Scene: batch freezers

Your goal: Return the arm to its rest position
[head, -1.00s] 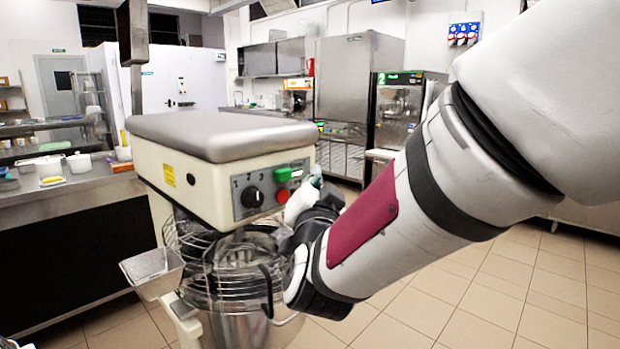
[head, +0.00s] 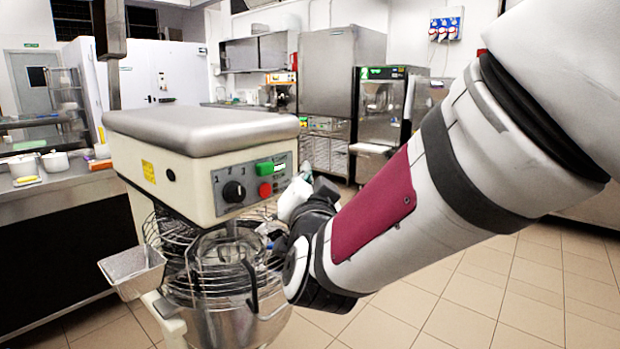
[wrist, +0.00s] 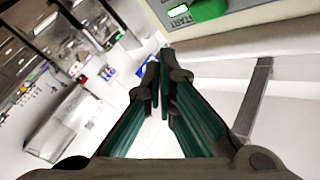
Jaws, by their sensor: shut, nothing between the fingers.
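My arm reaches across the right side of the head view, down to the front of a cream planetary mixer (head: 200,150). My gripper (wrist: 163,60) shows in the wrist view with its two dark green fingers closed together at the tips and nothing between them. In the head view the gripper is mostly hidden behind my own wrist, beside the mixer's control panel. The green start button (wrist: 207,9) shows at the top of the wrist view, apart from the fingertips. In the head view the panel has a green button (head: 264,167), a red button (head: 265,190) and a black knob (head: 234,192).
A small metal chute (head: 133,270) sticks out on the left. A steel counter (head: 60,200) stands at the left. Tiled floor (head: 470,300) is open to the right.

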